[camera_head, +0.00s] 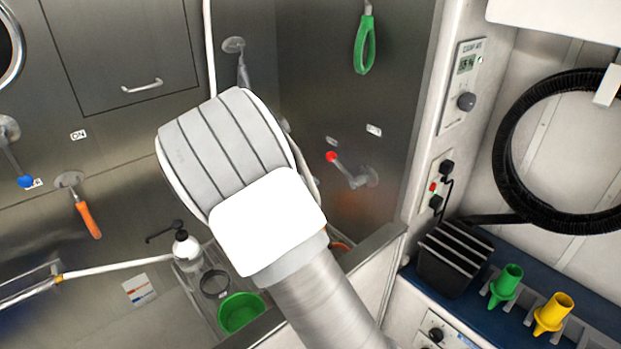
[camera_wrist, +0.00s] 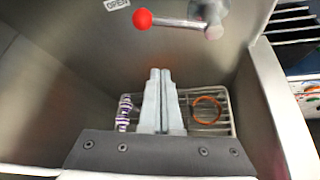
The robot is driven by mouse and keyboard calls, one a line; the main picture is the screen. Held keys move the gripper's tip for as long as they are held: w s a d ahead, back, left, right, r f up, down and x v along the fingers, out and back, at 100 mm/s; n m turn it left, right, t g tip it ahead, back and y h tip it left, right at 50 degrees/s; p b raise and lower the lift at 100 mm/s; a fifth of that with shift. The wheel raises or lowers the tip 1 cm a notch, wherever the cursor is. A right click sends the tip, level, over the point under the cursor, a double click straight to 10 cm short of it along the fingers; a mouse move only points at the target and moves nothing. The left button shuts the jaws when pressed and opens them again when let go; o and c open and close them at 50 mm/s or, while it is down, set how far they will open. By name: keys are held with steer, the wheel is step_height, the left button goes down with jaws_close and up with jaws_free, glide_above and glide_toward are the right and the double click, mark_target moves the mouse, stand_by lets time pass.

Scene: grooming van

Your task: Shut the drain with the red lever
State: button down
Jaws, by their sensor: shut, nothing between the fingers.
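The red lever (camera_head: 349,172) is a metal arm with a red ball knob, on a round pivot on the steel wall of the tub. In the head view its knob points up and left, beside a small label (camera_head: 331,140). In the wrist view the lever (camera_wrist: 180,21) crosses the top, and the label by its knob reads OPEN (camera_wrist: 117,4). My gripper (camera_wrist: 161,71) is shut and empty, below the lever in that view and apart from it. In the head view my wrist hides the fingers. The drain itself is not clearly visible.
A wire rack (camera_wrist: 228,103) with an orange ring (camera_wrist: 207,110) and a striped item (camera_wrist: 123,113) lies beyond my fingers. Another label (camera_head: 374,130), unreadable, is above the lever's pivot. A blue-knobbed lever (camera_head: 14,160) and an orange-handled one (camera_head: 86,213) are at left. The tub's rim (camera_head: 372,250) stands right of my arm.

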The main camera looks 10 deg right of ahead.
steer(key=w+d+p, duration=0.1)
steer(key=w+d, duration=0.2)
steer(key=d, duration=0.2)
steer(key=shift+w+d+r, duration=0.2)
steer(key=shift+w+d, duration=0.1)
steer(key=shift+b, duration=0.4)
steer(key=shift+r, duration=0.15)
